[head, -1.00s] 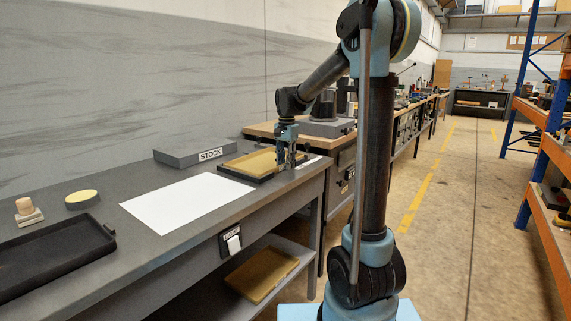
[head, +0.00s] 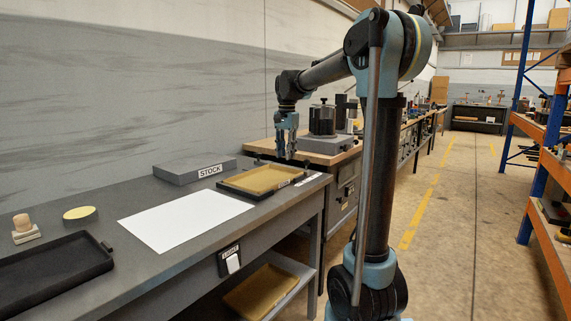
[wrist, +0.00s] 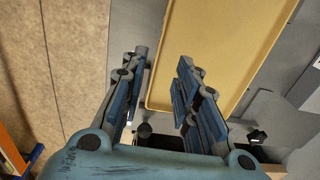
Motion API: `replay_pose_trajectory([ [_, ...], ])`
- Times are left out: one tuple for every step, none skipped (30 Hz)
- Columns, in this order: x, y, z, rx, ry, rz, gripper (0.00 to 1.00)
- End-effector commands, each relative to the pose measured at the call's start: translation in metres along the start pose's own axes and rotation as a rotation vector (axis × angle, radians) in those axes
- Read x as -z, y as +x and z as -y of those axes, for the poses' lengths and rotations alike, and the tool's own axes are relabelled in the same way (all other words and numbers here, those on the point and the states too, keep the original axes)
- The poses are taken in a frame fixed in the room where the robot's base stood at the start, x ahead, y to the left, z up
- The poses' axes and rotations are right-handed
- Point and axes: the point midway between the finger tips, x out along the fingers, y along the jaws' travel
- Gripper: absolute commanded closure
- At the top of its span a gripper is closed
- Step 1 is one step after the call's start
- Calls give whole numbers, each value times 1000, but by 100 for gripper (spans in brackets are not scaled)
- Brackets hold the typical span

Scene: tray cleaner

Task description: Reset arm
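My gripper (head: 287,156) points down above the right end of the grey bench (head: 235,222), clear of the surface. Its two blue fingers stand apart with nothing between them, as the wrist view also shows (wrist: 162,60). A tan-yellow tray (head: 258,179) with a dark edge lies flat on the bench below and to the left of the gripper. In the wrist view the same tray (wrist: 215,45) fills the upper right, beyond the fingers.
A grey STOCK block (head: 194,168) stands behind a white sheet (head: 185,220). A black tray (head: 50,272), a round yellow-topped pad (head: 80,214) and a wooden-knobbed block (head: 24,229) are at left. Another yellow tray (head: 262,292) lies on the lower shelf. Orange-blue racking (head: 545,130) stands right.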

Motion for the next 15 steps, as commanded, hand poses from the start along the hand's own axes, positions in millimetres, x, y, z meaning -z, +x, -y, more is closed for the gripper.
replay_pose_trajectory([
  [0,-4,0,0,0,0,72],
  [0,-5,0,0,0,0,72],
  [0,-6,-1,0,-1,0,72],
  [-1,-7,-2,0,-2,0,72],
  [-1,-7,-4,1,-5,-1,72],
  [-2,-7,-9,2,-11,-2,72],
  [-4,-7,-13,4,-17,-3,72],
  [-5,-6,-19,5,-24,-5,72],
  [-8,-4,-28,7,-37,-8,72],
  [-10,-3,-36,9,-47,-10,72],
  [-13,-1,-44,11,-60,-12,72],
  [-17,1,-56,14,-78,-16,72],
  [-20,4,-65,16,-92,-19,72],
  [-23,6,-74,19,-107,-22,72],
  [-27,10,-85,22,-125,-27,72],
])
